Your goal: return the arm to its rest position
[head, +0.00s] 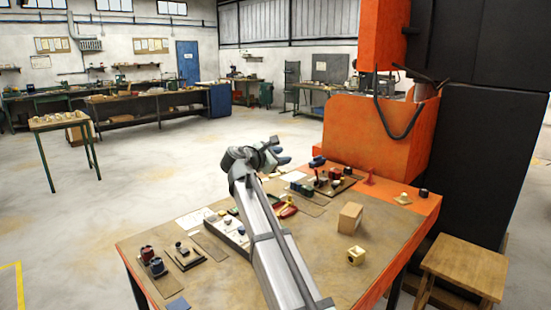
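My arm reaches up from the bottom of the head view over the orange-edged worktable (215,290). My gripper (281,153) is at the arm's far end, above the back of the table and pointing to the right. It is small and seen from behind. Its dark fingertips show, but I cannot tell whether they are apart or hold anything. The arm hides part of the table's middle.
A wooden block (350,217) and a brass piece (356,255) lie right of the arm. Small parts sit on plates at left and at the back. An orange machine (365,135) stands behind the table, a wooden stool (465,265) at right. Open floor lies left.

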